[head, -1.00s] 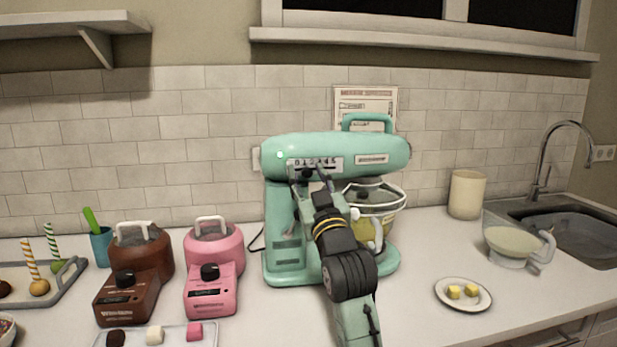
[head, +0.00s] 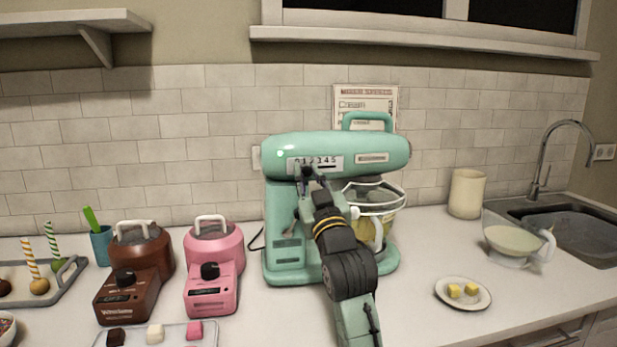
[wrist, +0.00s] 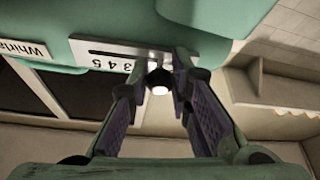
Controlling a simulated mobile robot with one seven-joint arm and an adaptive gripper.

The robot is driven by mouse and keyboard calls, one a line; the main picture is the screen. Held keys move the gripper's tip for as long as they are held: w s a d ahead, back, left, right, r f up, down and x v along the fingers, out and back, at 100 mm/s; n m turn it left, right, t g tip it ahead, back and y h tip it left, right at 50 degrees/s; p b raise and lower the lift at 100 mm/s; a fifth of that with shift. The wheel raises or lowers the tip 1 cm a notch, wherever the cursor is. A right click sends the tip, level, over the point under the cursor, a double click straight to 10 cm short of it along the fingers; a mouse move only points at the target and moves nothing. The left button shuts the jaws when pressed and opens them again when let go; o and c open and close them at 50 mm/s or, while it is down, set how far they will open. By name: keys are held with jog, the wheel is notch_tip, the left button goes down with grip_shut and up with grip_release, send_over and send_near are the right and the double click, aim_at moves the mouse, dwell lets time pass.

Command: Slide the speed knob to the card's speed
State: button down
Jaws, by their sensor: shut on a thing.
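The teal stand mixer (head: 285,225) stands mid-counter. A pale scale plate (head: 328,166) with digits from 0 to 5 is on its head; the plate also shows in the wrist view (wrist: 95,50). The speed knob (wrist: 158,88) is between my fingertips, its pale end showing in the wrist view. My gripper (head: 306,173) is shut on the knob at the low-number side of the scale. My fingers hide most of the knob in the head view, so its exact number is unclear. The speed card (head: 365,98) on the wall behind reads "Cream"; its lower part is hidden by the mixer handle.
A glass bowl (head: 375,225) is under the teal mixer's head. A plate with yellow cubes (head: 445,300) and a jug (head: 512,240) are to the right.

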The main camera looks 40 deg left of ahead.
aim_at(331, 163)
jog(key=w+d+b, duration=0.1)
jog(key=w+d, duration=0.3)
jog(key=shift+w+b, duration=0.4)
jog(key=c, duration=1.5)
grip_release()
jog(key=shift+s, duration=0.1)
jog(key=shift+d, duration=0.1)
jog(key=v, duration=1.2)
